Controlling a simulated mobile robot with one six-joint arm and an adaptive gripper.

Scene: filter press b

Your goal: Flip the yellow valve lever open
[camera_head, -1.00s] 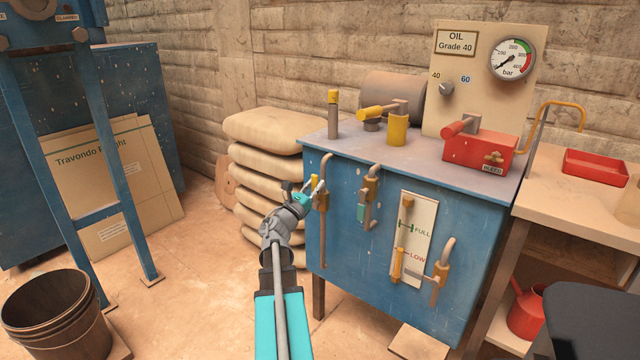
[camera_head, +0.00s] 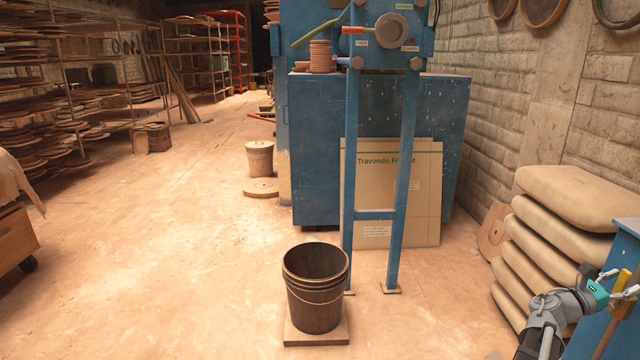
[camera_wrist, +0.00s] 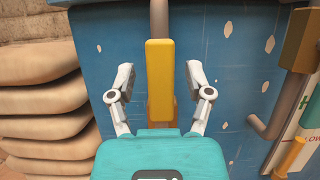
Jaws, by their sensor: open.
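A yellow valve lever (camera_wrist: 159,68) stands upright in the wrist view, in line with a grey-brown pipe on the blue cabinet front (camera_wrist: 232,70). An orange-brown valve body shows partly behind its lower part. My gripper (camera_wrist: 159,76) is open, with one finger on each side of the lever. A gap shows between each finger and the lever. In the head view my gripper (camera_head: 607,280) is at the right edge by the blue cabinet (camera_head: 628,318), and only a small yellow part of the lever (camera_head: 608,272) shows.
Stacked sacks (camera_head: 555,235) stand left of the cabinet, close to my arm. More pipework with yellow fittings (camera_wrist: 301,38) is right of the lever. Open floor lies to the left.

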